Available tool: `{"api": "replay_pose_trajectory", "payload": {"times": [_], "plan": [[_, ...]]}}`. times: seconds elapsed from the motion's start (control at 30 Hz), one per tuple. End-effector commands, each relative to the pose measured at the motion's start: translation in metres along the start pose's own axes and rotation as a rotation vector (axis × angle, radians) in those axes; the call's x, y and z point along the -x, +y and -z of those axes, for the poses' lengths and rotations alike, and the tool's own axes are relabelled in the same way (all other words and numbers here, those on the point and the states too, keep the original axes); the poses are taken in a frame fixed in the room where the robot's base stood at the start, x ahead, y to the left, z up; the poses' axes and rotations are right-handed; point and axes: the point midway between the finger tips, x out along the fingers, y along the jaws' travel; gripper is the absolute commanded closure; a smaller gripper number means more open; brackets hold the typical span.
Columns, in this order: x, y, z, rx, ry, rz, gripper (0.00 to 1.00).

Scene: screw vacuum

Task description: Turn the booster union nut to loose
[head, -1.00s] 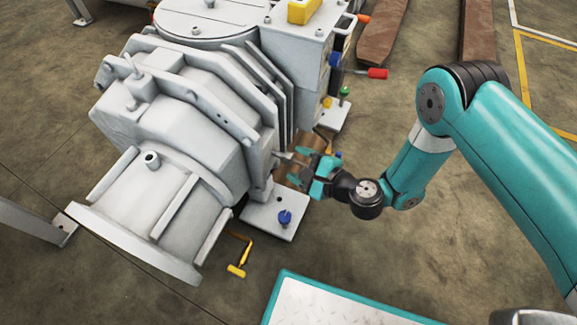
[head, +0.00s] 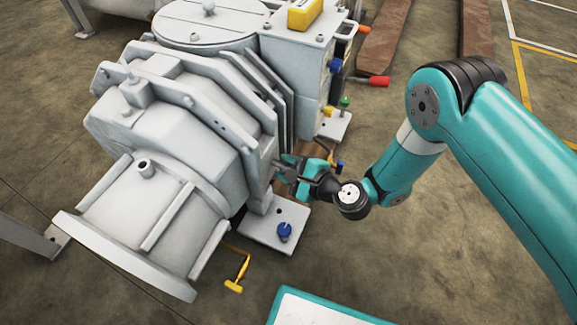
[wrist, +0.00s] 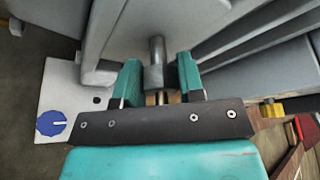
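The booster union nut (wrist: 154,78) is a grey metal collar on a thin pipe. It shows in the wrist view at the side of the large grey pump (head: 165,130). My gripper (wrist: 158,80) has its two teal fingers on either side of the nut. The left finger is close to the nut or touching it, and a gap shows between the nut and the right finger. In the head view my gripper (head: 286,168) is against the pump's right side, and the nut is too small or hidden to make out there.
A white base plate with a blue knob (head: 285,230) lies below my gripper. A yellow handle (head: 238,275) is near the floor in front. A red-tipped lever (head: 375,81) sticks out behind. Pump fins and casing stand close around my fingers; open floor lies to the right.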

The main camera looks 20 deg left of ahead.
Motion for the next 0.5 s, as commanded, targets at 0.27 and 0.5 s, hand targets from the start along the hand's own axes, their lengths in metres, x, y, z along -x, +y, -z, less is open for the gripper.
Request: {"api": "replay_pose_trajectory", "payload": {"times": [0.27,0.5], "plan": [[0.0004,0.0005,0.0007,0.028,0.002,0.012,0.88],[0.0011,0.0009,0.0004,0.146,0.002,0.060,0.88]]}}
